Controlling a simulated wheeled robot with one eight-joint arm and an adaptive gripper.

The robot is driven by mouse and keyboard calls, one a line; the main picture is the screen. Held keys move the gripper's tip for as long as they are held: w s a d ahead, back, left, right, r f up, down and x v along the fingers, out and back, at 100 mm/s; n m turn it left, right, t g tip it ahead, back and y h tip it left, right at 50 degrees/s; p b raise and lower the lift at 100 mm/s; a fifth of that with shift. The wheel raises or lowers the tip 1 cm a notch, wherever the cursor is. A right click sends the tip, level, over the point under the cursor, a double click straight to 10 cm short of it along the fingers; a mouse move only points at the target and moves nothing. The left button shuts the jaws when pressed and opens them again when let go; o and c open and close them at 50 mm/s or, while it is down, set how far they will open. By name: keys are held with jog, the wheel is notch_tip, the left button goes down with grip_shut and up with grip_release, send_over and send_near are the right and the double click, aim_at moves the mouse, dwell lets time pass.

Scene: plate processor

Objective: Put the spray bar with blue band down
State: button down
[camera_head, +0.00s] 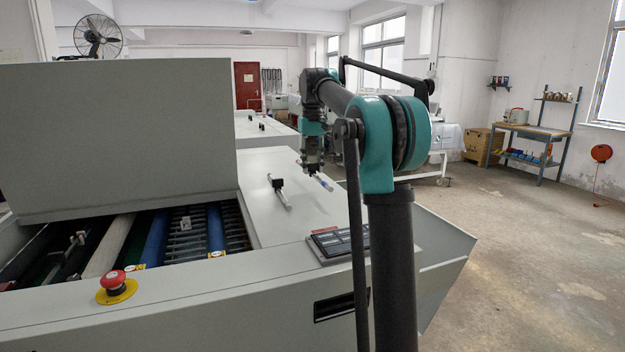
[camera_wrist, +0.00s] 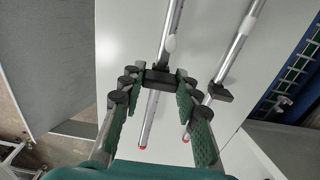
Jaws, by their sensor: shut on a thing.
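My gripper (camera_head: 312,169) is over the pale machine top (camera_head: 262,165) in the head view. In the wrist view its green-padded fingers (camera_wrist: 158,78) are closed on the black block of a thin metal spray bar (camera_wrist: 151,118), which has a red tip. In the head view part of this held bar (camera_head: 322,183) shows below the fingers with a bluish band; the rest is hidden. I cannot tell whether it touches the top. A second spray bar (camera_head: 284,199) with a black block lies on the top to the left; it also shows in the wrist view (camera_wrist: 239,52), right of the held one.
The open machine bay (camera_head: 185,232) with rollers lies left of the top, under a raised grey cover (camera_head: 115,140). A red emergency button (camera_head: 111,280) and a dark control panel (camera_head: 338,241) are on the front edge. The top around the bars is mostly bare.

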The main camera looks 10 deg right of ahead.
aim_at(313, 171)
jog(key=shift+f, duration=2.45)
jog(key=shift+f, duration=0.1)
jog(key=c, duration=1.1)
grip_release()
notch_tip(313, 171, up, 12)
jog(key=shift+r, duration=0.15)
